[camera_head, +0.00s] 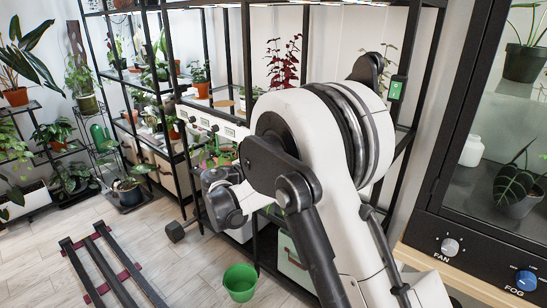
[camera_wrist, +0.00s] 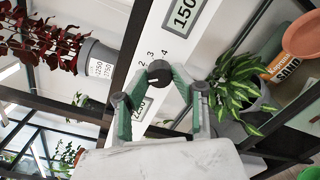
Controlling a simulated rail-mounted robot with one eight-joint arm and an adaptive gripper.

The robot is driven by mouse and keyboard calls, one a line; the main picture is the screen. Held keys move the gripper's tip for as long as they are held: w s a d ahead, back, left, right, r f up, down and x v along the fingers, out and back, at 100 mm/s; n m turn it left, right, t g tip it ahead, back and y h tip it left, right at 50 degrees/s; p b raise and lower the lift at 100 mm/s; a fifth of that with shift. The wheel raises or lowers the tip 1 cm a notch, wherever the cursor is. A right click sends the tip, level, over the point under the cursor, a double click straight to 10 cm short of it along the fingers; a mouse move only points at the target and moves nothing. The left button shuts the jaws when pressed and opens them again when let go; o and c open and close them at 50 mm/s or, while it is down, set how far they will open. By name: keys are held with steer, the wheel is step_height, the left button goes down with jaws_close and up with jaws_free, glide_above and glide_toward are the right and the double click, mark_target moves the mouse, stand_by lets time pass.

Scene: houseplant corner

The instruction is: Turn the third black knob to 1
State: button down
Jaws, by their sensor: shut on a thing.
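In the wrist view a round black knob (camera_wrist: 159,72) sits on a white panel (camera_wrist: 175,47). The printed numbers 2, 3 and 4 show beside it. A small pale mark shows on the knob's face; I cannot tell clearly which number it points to. My gripper (camera_wrist: 161,78) has green-padded fingers, one on each side of the knob, and is shut on it. In the head view the white panel (camera_head: 205,120) shows with dark knobs and labels along the shelf, left of my arm. My arm hides the gripper and the held knob there.
In the wrist view a label reading 150 (camera_wrist: 185,12) lies above the knob. A green-leaved plant (camera_wrist: 241,90) is close to the right finger, and a red-leaved plant (camera_wrist: 40,45) is at left. In the head view a green bucket (camera_head: 240,283) and a dark rack (camera_head: 105,268) are on the floor.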

steer(key=shift+n, duration=0.5)
steer(key=c, duration=1.4)
jaws_free()
steer(key=shift+c, duration=0.2)
steer(key=v, duration=1.2)
